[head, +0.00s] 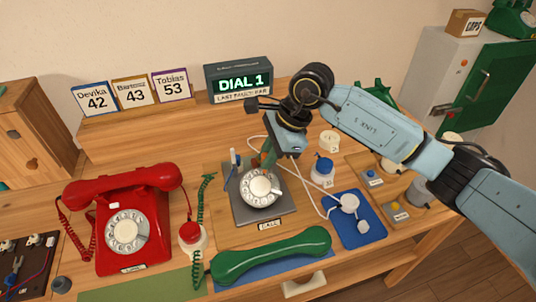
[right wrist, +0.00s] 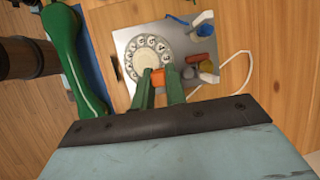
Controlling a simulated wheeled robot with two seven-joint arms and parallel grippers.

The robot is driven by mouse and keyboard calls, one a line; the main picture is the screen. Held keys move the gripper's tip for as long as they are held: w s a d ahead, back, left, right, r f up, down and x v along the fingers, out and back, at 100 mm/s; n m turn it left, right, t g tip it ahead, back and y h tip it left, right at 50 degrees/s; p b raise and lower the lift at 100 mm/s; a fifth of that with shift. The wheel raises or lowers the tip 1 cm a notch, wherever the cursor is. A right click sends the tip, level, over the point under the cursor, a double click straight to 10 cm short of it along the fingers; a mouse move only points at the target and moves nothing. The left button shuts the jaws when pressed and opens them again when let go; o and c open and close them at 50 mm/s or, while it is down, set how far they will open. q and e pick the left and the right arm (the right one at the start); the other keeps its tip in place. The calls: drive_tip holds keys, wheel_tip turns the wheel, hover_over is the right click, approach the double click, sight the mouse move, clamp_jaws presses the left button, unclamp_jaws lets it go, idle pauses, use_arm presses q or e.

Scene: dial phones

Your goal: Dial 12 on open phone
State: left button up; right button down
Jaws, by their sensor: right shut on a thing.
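The open phone (head: 240,203) is a grey plate with a white rotary dial (head: 260,188) and bare parts. In the right wrist view the same dial (right wrist: 147,57) shows its numbered ring. My right gripper (head: 265,165) reaches down at the dial's far edge. Its green fingers (right wrist: 158,80) are close together at the dial's rim, with an orange piece (right wrist: 160,75) between them. Whether a fingertip is in a dial hole I cannot tell. My left gripper is not in view.
A red rotary phone (head: 132,220) stands left. A green handset (head: 270,256) lies in front of the plate. A blue mat (head: 362,231) with white parts lies right, near a blue-capped bottle (head: 322,172). Number cards (head: 131,91) stand behind. A white cord loops beside the plate.

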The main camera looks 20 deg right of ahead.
drive_tip(key=shift+d+f, duration=0.1)
drive_tip(key=shift+f, duration=0.05)
drive_tip(key=shift+w+d+f+b, duration=0.1)
drive_tip(key=shift+d+f+b, duration=0.4)
drive_tip(key=shift+b, duration=0.35)
drive_tip(key=shift+s+a+r+p, duration=0.2)
drive_tip(key=shift+r+p, duration=0.1)
drive_tip(key=shift+r, duration=0.1)
drive_tip(key=shift+s+a+r+p, duration=0.15)
drive_tip(key=shift+a+r+p, duration=0.1)
drive_tip(key=shift+r, duration=0.15)
drive_tip(key=shift+a+r, duration=0.25)
drive_tip(key=shift+r, duration=0.15)
